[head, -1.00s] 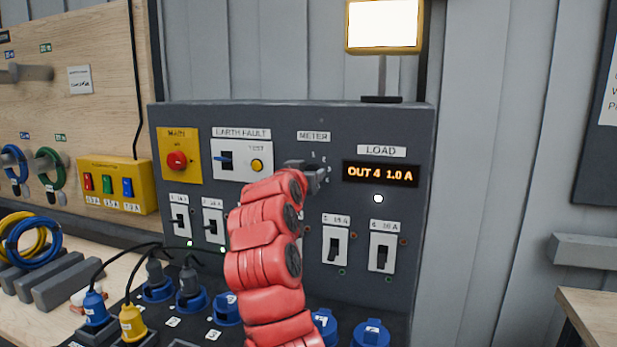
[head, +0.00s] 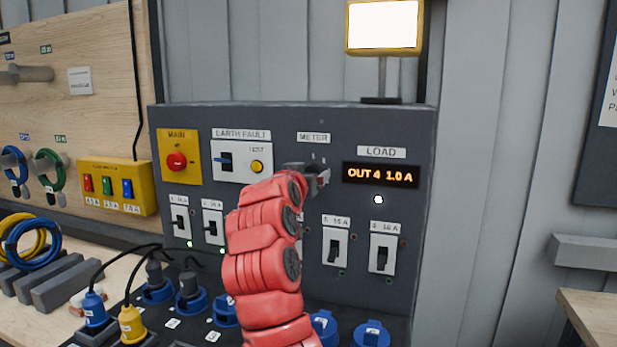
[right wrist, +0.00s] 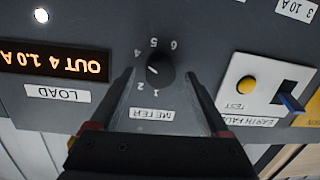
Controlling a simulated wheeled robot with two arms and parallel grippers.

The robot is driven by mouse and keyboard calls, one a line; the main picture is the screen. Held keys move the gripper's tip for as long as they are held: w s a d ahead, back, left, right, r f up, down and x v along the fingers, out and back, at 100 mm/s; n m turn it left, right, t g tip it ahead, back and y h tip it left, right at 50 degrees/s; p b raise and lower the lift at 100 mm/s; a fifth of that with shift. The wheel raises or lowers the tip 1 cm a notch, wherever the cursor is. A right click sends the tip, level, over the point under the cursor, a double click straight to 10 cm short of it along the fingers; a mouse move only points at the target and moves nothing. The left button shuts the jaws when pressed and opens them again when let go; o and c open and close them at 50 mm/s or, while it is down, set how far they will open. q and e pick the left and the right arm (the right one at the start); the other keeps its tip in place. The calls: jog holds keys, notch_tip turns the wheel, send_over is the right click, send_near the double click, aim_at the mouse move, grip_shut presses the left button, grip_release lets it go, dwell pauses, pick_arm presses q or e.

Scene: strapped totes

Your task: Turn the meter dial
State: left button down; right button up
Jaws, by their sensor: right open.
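The meter dial (right wrist: 160,69) is a small black round knob with a white mark, on a grey panel under the METER label. Numbers stand around it; the 3 is hidden. The mark points to the side of the 4 and the hidden 3; I cannot tell exactly where. My right gripper (right wrist: 160,76) is open, one finger on each side of the dial; contact is not clear. In the head view my right gripper (head: 319,178) hides the dial. The load display (head: 380,175) reads OUT 4 1.0 A. My left gripper is not in view.
The earth fault unit (head: 241,160), with a blue switch and yellow TEST button, is left of the dial. A red main button (head: 177,161) is farther left. Breaker switches (head: 335,247) line the panel below. Blue sockets and plugs (head: 95,309) stand in front.

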jog(key=b+v, duration=0.1)
jog(key=v, duration=1.6)
jog(key=shift+b, duration=0.4)
jog(key=shift+f, duration=0.15)
